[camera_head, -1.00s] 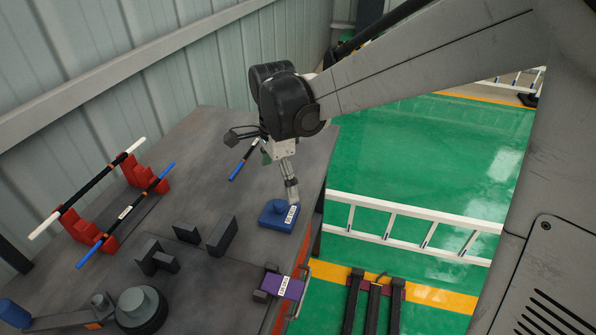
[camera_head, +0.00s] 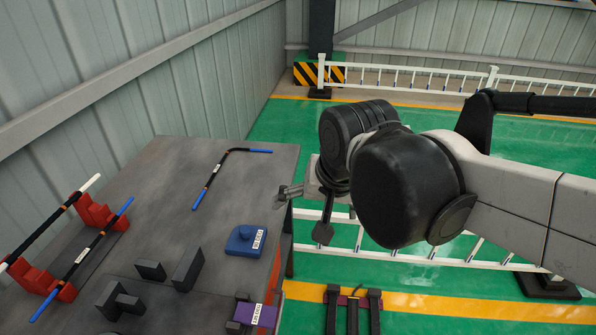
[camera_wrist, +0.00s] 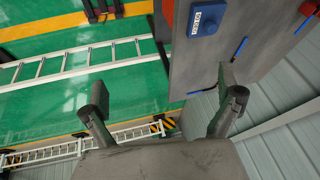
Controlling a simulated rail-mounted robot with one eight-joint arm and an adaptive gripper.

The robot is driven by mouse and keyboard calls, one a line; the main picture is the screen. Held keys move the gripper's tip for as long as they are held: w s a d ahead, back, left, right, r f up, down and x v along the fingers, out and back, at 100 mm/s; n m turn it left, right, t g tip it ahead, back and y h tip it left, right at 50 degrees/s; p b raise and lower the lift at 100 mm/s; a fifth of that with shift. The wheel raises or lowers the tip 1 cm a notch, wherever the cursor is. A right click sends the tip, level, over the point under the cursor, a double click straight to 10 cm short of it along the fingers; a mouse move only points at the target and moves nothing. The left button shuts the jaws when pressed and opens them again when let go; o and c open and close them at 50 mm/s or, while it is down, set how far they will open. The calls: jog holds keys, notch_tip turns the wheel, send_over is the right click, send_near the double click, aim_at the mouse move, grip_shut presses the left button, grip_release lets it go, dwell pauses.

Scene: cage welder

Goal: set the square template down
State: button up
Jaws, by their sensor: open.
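The blue template (camera_head: 240,240), a rounded square block with a small knob and a white label, rests flat on the grey table near its right edge. It also shows at the top of the wrist view (camera_wrist: 202,22). I take it as the square template; its label is too small to read. My gripper (camera_head: 300,212) is open and empty, beyond the table's right edge and apart from the block. In the wrist view its two fingers (camera_wrist: 165,92) are spread wide with nothing between them.
A bent black rod with blue ends (camera_head: 207,187) lies farther back on the table. Red stands (camera_head: 98,212) hold straight rods at left. Dark blocks (camera_head: 187,270) and a purple piece (camera_head: 256,314) sit near the front. A white railing (camera_head: 400,258) stands beyond the table.

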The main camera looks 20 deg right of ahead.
jog(key=shift+s+d+f+n+t, duration=0.15)
jog(key=shift+s+d+n+t, duration=0.2)
jog(key=shift+s+d+n, duration=0.4)
jog(key=shift+s+d+f+n+t, duration=0.15)
jog(key=shift+s+d+n+t, duration=0.25)
jog(key=shift+s, duration=0.5)
jog(key=shift+s+d+f+n+t, duration=0.15)
jog(key=shift+s+d+n+t, duration=0.2)
jog(key=shift+s+n, duration=0.45)
